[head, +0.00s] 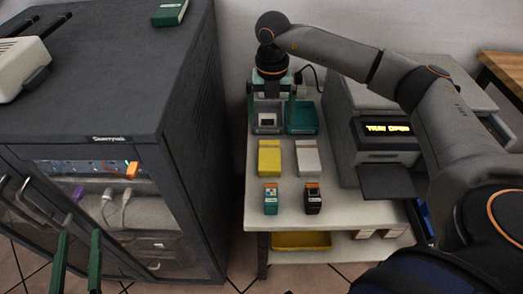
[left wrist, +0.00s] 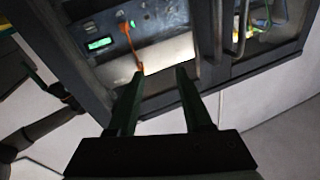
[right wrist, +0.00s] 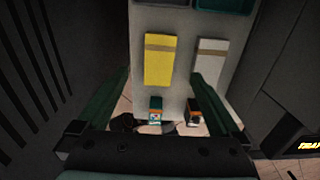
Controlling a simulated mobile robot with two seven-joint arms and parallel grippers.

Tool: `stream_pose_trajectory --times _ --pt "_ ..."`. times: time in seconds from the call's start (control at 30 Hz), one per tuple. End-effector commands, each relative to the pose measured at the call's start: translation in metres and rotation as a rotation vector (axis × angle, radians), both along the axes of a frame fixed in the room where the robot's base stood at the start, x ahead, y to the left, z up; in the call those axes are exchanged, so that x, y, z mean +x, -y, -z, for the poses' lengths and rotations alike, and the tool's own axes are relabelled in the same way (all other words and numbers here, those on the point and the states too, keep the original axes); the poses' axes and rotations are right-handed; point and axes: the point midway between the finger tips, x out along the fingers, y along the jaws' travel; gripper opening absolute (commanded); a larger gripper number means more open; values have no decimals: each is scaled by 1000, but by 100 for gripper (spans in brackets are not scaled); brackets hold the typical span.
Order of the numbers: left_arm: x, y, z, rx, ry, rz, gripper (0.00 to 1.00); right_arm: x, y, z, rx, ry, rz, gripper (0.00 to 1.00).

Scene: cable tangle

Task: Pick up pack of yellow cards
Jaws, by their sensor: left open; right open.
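The yellow card pack (head: 270,158) lies on the light side table, left of a white pack (head: 307,158). In the right wrist view the yellow pack (right wrist: 160,60) lies between the lines of the fingers, below them and untouched. My right gripper (head: 271,100) is open and empty, pointing down above the back of the table, behind the yellow pack. My left gripper (head: 80,236) is open and empty in front of the dark cabinet; in the left wrist view its fingers (left wrist: 160,74) point at the cabinet front.
A teal box (head: 271,199) and a black-and-orange box (head: 312,198) stand in front of the packs. A grey tray (head: 266,130) and a teal tray (head: 302,129) lie behind. A printer with an open tray (head: 388,182) stands right. The dark cabinet (head: 110,80) rises left.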

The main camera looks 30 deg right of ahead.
Motion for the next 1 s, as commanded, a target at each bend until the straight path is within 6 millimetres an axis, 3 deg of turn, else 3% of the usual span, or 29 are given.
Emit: stream_pose_trajectory --times 0.4,0.73,1.0 --pt "-16 6 -73 -1 319 48 50 -1 -1 61 1 -2 -1 100" --pt "-28 9 -98 0 433 68 50 -4 -3 79 3 -1 -3 100" --pt "-57 14 -139 1 650 112 50 -12 -9 111 2 -2 -2 100"
